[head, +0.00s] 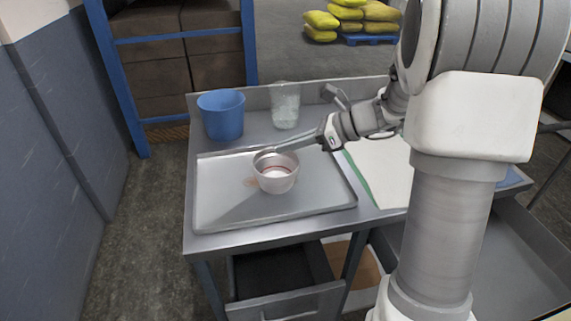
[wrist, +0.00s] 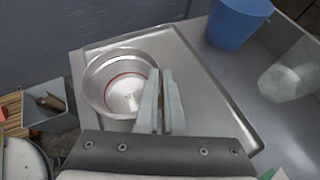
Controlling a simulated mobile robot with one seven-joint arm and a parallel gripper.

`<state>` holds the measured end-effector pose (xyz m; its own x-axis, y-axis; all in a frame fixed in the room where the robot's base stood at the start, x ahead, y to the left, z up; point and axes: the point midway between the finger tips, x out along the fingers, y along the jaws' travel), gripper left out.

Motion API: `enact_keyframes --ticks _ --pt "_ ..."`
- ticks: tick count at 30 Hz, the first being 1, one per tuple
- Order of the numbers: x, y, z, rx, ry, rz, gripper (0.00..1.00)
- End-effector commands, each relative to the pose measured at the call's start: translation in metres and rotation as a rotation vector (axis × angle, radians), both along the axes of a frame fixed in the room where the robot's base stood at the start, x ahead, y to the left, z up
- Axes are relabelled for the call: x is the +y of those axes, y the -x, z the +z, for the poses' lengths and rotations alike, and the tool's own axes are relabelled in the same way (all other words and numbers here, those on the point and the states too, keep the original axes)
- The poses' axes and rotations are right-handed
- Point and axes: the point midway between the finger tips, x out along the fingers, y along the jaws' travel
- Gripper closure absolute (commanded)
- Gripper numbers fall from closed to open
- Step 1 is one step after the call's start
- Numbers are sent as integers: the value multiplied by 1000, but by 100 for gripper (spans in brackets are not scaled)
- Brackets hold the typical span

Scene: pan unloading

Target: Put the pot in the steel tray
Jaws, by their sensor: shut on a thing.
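The pot (head: 276,176) is a small round metal vessel with a reddish ring inside. It is at the steel tray (head: 215,205), over its middle; I cannot tell whether its base touches the tray. In the wrist view the pot (wrist: 104,92) is at the left and the tray (wrist: 215,85) lies beneath and beyond it. My gripper (head: 272,151) reaches in from the right and is shut on the pot's rim. In the wrist view the closed fingers (wrist: 160,75) overlap the pot's right edge. The pot looks about upright.
A blue cup (head: 221,115) and a clear glass (head: 285,106) stand behind the tray. A white board with a green edge (head: 375,165) lies to its right. A grey wall (head: 50,150) is at the left. The tray around the pot is bare.

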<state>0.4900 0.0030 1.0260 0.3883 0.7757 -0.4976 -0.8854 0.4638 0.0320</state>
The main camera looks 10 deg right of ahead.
Motion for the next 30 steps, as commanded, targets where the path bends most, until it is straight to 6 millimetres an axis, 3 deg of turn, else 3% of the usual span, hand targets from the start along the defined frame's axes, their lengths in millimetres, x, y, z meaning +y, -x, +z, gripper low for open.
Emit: enact_keyframes --ticks 5,12,23,24,28,30 --pt "7 0 -9 0 1 -1 100" --pt "7 0 -43 3 -1 -1 100" --pt "6 0 -46 0 0 -1 100" --pt "6 0 -46 0 0 -1 89" --pt "6 0 -45 0 0 -1 66" --pt "6 0 -45 0 0 -1 65"
